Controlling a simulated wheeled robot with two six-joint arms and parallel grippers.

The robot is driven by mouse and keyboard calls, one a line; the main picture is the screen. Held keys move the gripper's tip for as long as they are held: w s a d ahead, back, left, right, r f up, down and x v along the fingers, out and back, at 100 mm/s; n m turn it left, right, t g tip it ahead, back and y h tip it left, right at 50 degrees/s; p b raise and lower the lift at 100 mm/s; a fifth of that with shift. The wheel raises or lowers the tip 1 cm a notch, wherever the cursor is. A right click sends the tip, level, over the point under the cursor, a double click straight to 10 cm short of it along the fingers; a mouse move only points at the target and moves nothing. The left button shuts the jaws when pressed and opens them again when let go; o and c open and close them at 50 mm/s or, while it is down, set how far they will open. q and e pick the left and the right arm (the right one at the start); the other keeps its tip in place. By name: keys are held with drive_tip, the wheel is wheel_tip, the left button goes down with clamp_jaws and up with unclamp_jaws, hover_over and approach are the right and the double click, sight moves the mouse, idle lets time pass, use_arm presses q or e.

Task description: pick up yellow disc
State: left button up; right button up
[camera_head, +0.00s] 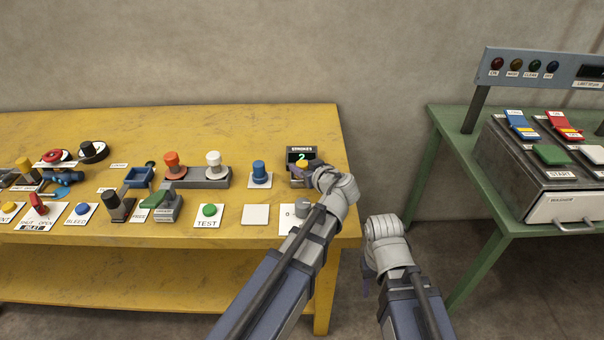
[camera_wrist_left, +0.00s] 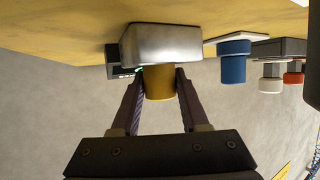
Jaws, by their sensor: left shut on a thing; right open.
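The yellow disc (camera_wrist_left: 158,82) looks like a short yellow cylinder in the left wrist view. It sits against a grey metal block (camera_wrist_left: 161,43) and I cannot see a gap between them. In the head view a bit of the yellow disc (camera_head: 302,163) shows below the STROKES display (camera_head: 301,154). My left gripper (camera_wrist_left: 158,85) is shut on it, one finger on each side. In the head view the left gripper (camera_head: 305,172) is partly hidden by its own wrist. My right gripper (camera_head: 368,276) is low, off the yellow table's right edge, mostly hidden by its wrist, and empty.
The yellow table (camera_head: 110,122) holds several buttons and knobs left of my left gripper, including a blue one (camera_head: 259,170) and a white one (camera_head: 214,160). A green table (camera_head: 455,130) with a switch panel stands right, across a gap.

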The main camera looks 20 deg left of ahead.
sight(302, 163)
use_arm(q)
clamp_jaws()
drive_tip(key=shift+r, duration=0.1)
wheel_tip(302, 163, up, 10)
drive_tip(key=p, duration=1)
